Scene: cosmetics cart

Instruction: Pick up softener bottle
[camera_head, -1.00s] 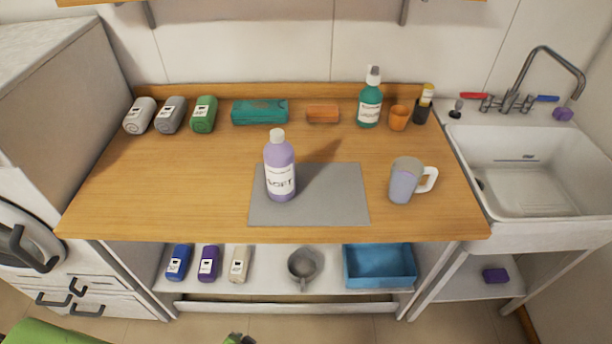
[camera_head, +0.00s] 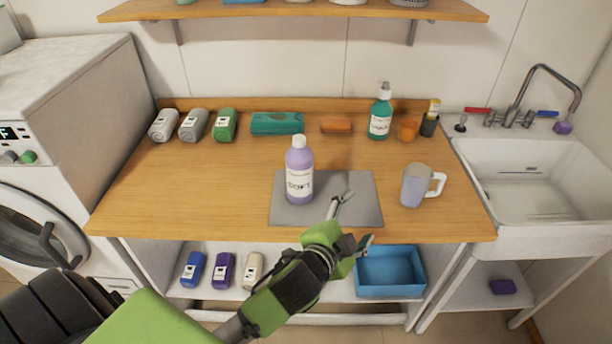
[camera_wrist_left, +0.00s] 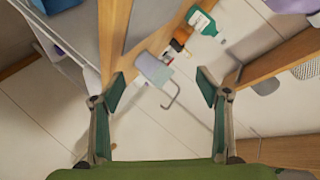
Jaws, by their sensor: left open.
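The softener bottle (camera_head: 299,172) is light purple with a white cap and a white label. It stands upright on a grey mat (camera_head: 355,200) on the wooden counter in the head view. My left gripper (camera_head: 353,218) is open and empty, in front of the mat's right part, to the right of and nearer than the bottle. The fingers are apart from the bottle. In the left wrist view the open fingers of my left gripper (camera_wrist_left: 160,92) show, with the mug (camera_wrist_left: 153,69) and the green pump bottle (camera_wrist_left: 203,22) beyond them. My right gripper is not seen.
A mug (camera_head: 416,186) stands right of the mat. A shelf (camera_head: 300,10) hangs above. A blue bin (camera_head: 390,272) sits below the counter.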

